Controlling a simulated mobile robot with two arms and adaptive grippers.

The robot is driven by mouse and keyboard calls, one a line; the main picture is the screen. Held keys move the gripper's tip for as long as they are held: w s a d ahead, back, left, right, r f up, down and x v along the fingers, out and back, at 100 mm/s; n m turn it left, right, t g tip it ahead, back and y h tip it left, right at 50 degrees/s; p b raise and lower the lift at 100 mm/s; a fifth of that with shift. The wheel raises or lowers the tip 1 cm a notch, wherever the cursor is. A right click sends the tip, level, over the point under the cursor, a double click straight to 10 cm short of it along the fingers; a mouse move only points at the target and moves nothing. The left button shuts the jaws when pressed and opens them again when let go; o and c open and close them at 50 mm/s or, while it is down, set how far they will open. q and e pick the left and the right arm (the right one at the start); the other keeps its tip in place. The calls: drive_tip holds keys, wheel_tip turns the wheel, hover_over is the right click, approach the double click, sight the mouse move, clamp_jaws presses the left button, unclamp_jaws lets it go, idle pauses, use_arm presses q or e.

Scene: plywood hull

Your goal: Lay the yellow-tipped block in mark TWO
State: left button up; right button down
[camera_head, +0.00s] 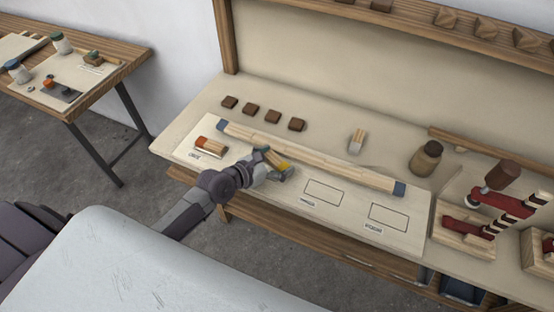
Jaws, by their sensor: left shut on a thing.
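My left gripper (273,170) reaches in from the left over the pale board (285,208) and is shut on the yellow-tipped block (284,166). The block's yellow end shows at the jaws; much of the rest is hidden by the gripper. Whether it touches the board I cannot tell. Two empty outlined rectangles show to the right, a nearer one (323,193) and a farther one (388,217); their labels are too small to read surely. An orange-tipped block (211,146) lies on the board's left end. The board area under my gripper is hidden. My right gripper is out of view.
A long wooden strip with blue ends (320,164) lies behind the marks. Several dark brown blocks (250,109), a pale-tipped block (357,141) and a brown jar (426,158) stand farther back. Red-handled tools (467,227) are at right. A side table (110,60) is at left.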

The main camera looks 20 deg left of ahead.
use_arm(q)
drive_tip(key=shift+f, duration=0.15)
drive_tip(key=o, duration=0.7)
drive_tip(key=shift+o, duration=0.2)
